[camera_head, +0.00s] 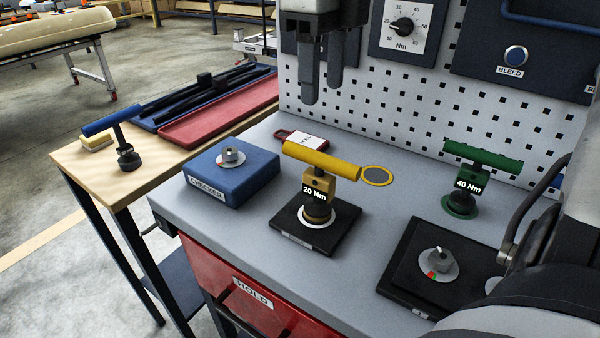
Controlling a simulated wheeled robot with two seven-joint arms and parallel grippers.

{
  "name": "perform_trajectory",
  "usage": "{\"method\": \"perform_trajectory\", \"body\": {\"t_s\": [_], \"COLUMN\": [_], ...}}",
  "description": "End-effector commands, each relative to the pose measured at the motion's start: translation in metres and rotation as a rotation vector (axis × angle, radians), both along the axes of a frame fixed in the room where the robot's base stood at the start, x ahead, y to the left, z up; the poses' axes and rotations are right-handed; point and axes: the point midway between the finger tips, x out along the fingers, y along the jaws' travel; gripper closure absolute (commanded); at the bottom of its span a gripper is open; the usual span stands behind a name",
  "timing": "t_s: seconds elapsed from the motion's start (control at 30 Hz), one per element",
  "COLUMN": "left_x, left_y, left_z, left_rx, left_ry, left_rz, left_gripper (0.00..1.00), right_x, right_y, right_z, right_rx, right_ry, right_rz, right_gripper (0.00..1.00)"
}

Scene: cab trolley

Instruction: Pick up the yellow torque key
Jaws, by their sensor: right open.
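The yellow torque key (321,158) stands upright in the middle of the grey trolley top (390,190). It has a yellow cross handle, a block marked 20 Nm and a dark foot. The foot stands on a white disc on a black plate (290,233). A yellow ring with a grey centre (377,175) shows at the handle's right end. My right gripper (323,88) is at the top centre, fingers pointing down, open and empty. In the picture it is above the key and apart from it. My left gripper is not in view.
A green 40 Nm key (482,155) stands at right, behind a black plate with a metal stud (437,262). A blue CHECKER block (231,173) is left of the yellow key. A red HOLD tag (301,140) lies behind. A pegboard (400,100) closes the back.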

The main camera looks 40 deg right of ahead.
Motion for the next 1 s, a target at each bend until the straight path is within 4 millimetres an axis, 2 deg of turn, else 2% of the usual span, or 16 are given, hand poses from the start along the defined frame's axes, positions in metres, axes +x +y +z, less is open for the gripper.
{"method": "perform_trajectory", "body": {"t_s": [0.2,0.4,0.67,0.9,1.0], "left_x": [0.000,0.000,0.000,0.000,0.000], "left_y": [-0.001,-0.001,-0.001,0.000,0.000], "left_z": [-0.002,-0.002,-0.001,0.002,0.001], "left_rx": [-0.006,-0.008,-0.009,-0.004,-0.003], "left_ry": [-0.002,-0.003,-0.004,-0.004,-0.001], "left_rz": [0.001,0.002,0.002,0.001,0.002], "left_gripper": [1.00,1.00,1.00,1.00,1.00], "right_x": [-0.001,-0.001,0.001,0.007,0.007], "right_y": [0.000,0.000,0.000,-0.001,-0.001], "right_z": [-0.048,-0.084,-0.103,-0.138,-0.147], "right_rx": [0.002,0.002,0.001,0.002,0.000], "right_ry": [0.007,0.006,0.005,0.006,0.003], "right_rz": [0.004,0.002,0.001,0.002,0.003], "right_gripper": [0.53,0.53,0.53,0.53,0.53]}}
